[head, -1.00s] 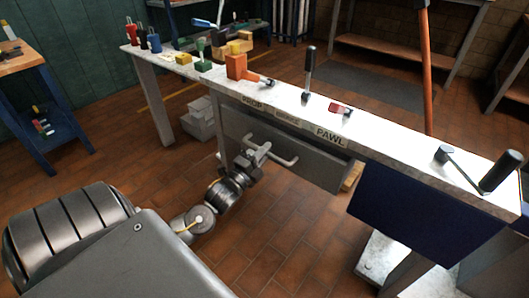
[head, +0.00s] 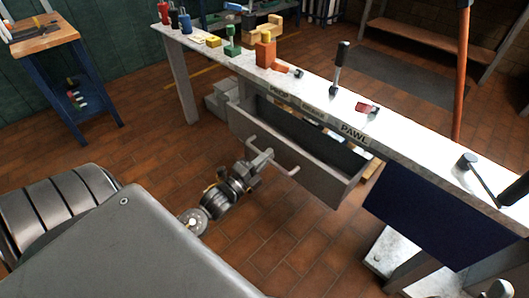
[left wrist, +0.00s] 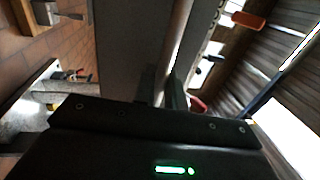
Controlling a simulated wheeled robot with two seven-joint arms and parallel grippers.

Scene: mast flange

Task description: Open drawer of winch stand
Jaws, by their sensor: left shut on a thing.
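The winch stand (head: 430,160) is a long white-topped bench running from upper left to lower right in the head view. Its grey drawer (head: 300,163) hangs under the top and stands partly pulled out, with its dark inside showing. A pale bar handle (head: 284,168) is on the drawer front. In the left wrist view the gripper fingers (left wrist: 162,90) show dark at the drawer front, and the grip itself is hard to see. My right gripper is not in view.
On the bench top stand an orange block (head: 265,52), a black lever (head: 340,65), a red-handled part (head: 367,108) and a black crank (head: 480,175). A blue panel (head: 425,215) hangs right of the drawer. A blue side table (head: 70,75) stands at left. Tiled floor before the drawer is clear.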

